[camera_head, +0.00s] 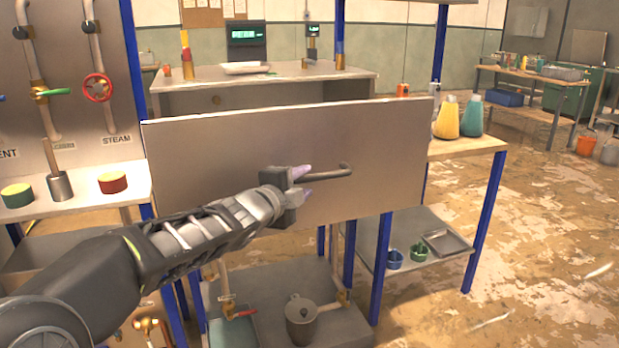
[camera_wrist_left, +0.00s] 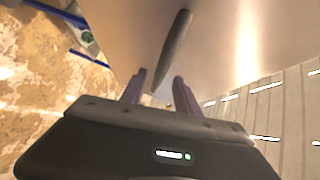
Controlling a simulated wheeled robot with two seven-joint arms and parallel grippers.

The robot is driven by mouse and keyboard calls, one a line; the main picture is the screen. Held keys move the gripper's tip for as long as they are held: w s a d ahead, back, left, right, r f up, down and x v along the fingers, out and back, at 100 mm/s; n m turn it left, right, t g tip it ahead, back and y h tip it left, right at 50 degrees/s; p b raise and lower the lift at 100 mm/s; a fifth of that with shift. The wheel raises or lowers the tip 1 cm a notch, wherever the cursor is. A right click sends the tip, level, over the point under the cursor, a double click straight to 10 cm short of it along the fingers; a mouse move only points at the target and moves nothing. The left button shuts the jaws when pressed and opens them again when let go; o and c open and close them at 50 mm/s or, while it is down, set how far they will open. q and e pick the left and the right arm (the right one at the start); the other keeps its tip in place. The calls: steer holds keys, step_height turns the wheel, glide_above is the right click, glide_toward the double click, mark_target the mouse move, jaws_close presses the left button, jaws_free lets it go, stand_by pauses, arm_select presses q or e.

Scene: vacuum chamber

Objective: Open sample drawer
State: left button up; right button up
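The sample drawer's wide grey front panel (camera_head: 230,160) fills the middle of the head view and also shows in the wrist view (camera_wrist_left: 225,50). A dark bar handle (camera_head: 335,174) stands out from it, and it shows in the wrist view (camera_wrist_left: 175,50). My left gripper (camera_head: 308,181) is at the left part of the handle. Its two purple fingers (camera_wrist_left: 160,84) are spread. The near end of the handle appears between the fingertips, with small gaps at the sides; contact cannot be told. My right gripper is not in view.
Valves and a red handwheel (camera_head: 97,87) are on a panel at left. Yellow (camera_head: 447,120) and teal (camera_head: 472,118) flasks stand on the right-hand shelf. A metal pot (camera_head: 301,318) sits below the panel. Blue posts flank the drawer. Open floor lies to the right.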

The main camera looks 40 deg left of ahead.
arm_select(q)
steer(key=v, duration=0.3)
stand_by(0.5)
steer(key=w+d+f+n+g+h, duration=0.1)
steer(key=w+d+f, duration=0.1)
steer(key=d+f, duration=0.35)
steer(key=w+d+f+n+g+h, duration=0.1)
steer(key=w+d+f+n+g, duration=0.1)
steer(key=f, duration=0.7)
steer(key=s+d+f+n+g+h, duration=0.25)
steer(key=d+f, duration=0.45)
steer(key=f, duration=0.4)
steer(key=s+d+f+n+g+h, duration=0.1)
steer(key=d+f+n+g, duration=0.15)
steer(key=d+f, duration=0.65)
steer(key=s+d+f+n+g+h, duration=0.1)
steer(key=s+d+f+n+g, duration=0.3)
steer(key=s+d+f, duration=0.55)
steer(key=s+d+f+n+g+h, duration=0.1)
steer(key=s+d+f+n+g, duration=0.25)
steer(key=s+f, duration=1.1)
step_height(320, 180, up, 18)
steer(key=s+p, duration=0.2)
steer(key=p, duration=1.5)
steer(key=shift+s+d+n+p, duration=0.25)
steer(key=shift+s+n+p, duration=0.05)
steer(key=shift+s+n, duration=0.05)
